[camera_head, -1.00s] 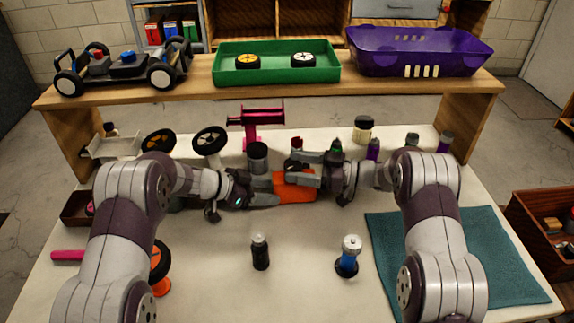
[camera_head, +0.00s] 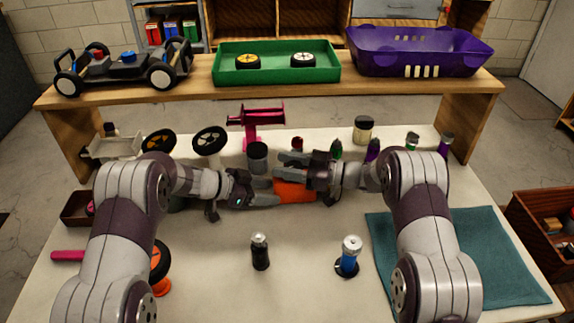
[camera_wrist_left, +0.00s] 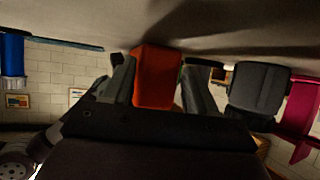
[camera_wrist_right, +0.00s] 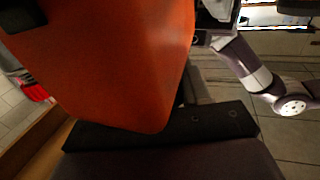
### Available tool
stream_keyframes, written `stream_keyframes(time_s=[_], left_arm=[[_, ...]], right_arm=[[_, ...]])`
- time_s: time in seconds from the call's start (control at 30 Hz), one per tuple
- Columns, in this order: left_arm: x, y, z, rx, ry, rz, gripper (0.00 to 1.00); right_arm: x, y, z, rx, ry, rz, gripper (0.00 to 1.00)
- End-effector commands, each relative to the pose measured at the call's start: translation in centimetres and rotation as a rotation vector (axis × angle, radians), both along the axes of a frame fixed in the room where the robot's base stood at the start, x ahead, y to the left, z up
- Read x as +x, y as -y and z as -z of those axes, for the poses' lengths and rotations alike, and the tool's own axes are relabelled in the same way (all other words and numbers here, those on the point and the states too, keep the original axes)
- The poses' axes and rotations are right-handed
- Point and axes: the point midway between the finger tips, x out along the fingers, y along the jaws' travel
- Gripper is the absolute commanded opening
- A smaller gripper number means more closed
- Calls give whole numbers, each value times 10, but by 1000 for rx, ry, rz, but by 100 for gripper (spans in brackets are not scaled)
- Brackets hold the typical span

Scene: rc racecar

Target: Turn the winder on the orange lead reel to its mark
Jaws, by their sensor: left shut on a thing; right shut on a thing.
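The orange lead reel (camera_head: 295,191) is held above the middle of the bench. My left gripper (camera_head: 275,192) comes in from the left and is shut on it; the left wrist view shows the orange body (camera_wrist_left: 157,78) between both fingers. My right gripper (camera_head: 281,165) comes in from the right at the reel's upper side, its fingers pointing left. It is shut, apparently on the winder, but the winder and its mark are hidden. In the right wrist view the orange body (camera_wrist_right: 110,60) fills much of the picture and hides most of the fingers.
A black bottle (camera_head: 260,251) and a blue bottle (camera_head: 348,256) stand in front. A dark cup (camera_head: 257,157) and a magenta stand (camera_head: 262,122) are behind the grippers. A teal mat (camera_head: 500,250) lies at right. The shelf holds a green tray (camera_head: 276,80) and purple basket (camera_head: 390,62).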

Motion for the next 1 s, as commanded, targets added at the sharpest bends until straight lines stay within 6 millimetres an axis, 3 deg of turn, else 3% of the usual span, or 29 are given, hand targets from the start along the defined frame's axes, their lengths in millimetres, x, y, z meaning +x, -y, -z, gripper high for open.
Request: stream_keyframes(time_s=[0.6, 1.0], left_arm=[[0, 0, 0, 0, -1, 0, 30], [0, 0, 0, 1, -1, 0, 30]], right_arm=[[5, 2, -1, 9, 11, 383, 16], [7, 4, -1, 9, 14, 491, 16]])
